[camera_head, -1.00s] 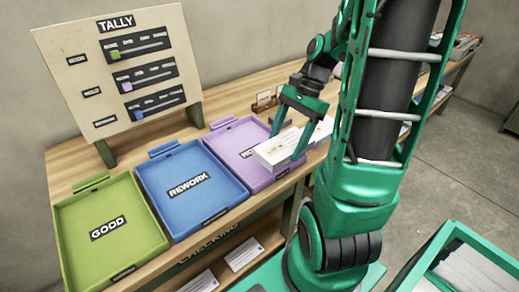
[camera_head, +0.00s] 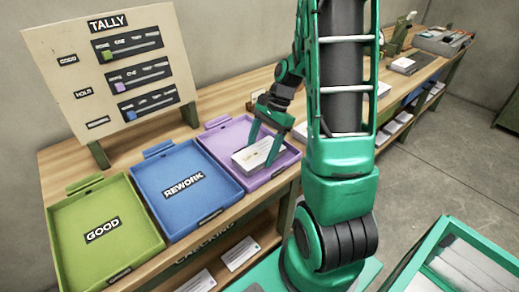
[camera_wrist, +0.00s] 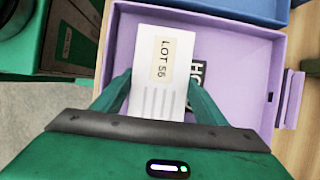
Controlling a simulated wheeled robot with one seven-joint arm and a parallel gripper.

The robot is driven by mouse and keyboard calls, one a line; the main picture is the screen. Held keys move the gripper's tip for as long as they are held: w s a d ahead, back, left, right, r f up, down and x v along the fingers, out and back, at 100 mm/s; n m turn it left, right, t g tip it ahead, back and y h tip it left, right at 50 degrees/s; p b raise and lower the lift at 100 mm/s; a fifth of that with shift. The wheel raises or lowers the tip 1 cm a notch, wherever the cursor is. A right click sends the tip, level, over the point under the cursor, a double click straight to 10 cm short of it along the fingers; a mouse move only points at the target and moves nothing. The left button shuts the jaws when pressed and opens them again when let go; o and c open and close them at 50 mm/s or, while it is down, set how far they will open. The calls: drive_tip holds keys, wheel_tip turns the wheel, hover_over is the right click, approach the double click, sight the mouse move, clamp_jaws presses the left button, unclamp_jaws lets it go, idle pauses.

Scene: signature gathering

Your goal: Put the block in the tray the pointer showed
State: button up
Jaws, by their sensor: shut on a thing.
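The block (camera_head: 257,155) is white with a label reading LOT 56, which shows in the wrist view (camera_wrist: 158,85). My gripper (camera_head: 268,140) is shut on it, with one green finger on each side in the wrist view (camera_wrist: 160,95). The block is over the purple tray (camera_head: 222,133), whose label is mostly covered by the block. I cannot tell whether the block touches the tray floor. The blue tray (camera_head: 152,190) reads REWORK and the green tray (camera_head: 130,248) reads GOOD. No pointer shows clearly on a tray.
A TALLY board (camera_head: 75,75) with several sliders stands behind the trays. The wooden table (camera_head: 205,95) extends right, with more white blocks (camera_head: 405,65) on it. Cards lie on a lower shelf. A green-framed bin (camera_head: 440,240) stands at the lower right.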

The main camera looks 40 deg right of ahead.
drive_tip(key=shift+f, duration=0.25)
drive_tip(key=o, duration=1.2)
drive_tip(key=shift+s+a+f, duration=0.1)
drive_tip(key=shift+o, duration=0.2)
drive_tip(key=shift+s, duration=0.1)
drive_tip(key=shift+f, duration=0.1)
drive_tip(key=v, duration=1.2)
drive_tip(key=s+a+r+n+h, duration=0.1)
drive_tip(key=s+a+n+h, duration=0.1)
drive_tip(key=s+n, duration=0.3)
drive_tip(key=s+a+r+n+h, duration=0.2)
drive_tip(key=s+n, duration=0.4)
drive_tip(key=s, duration=0.8)
drive_tip(key=shift+a+h, duration=0.3)
drive_tip(key=shift+a, duration=0.3)
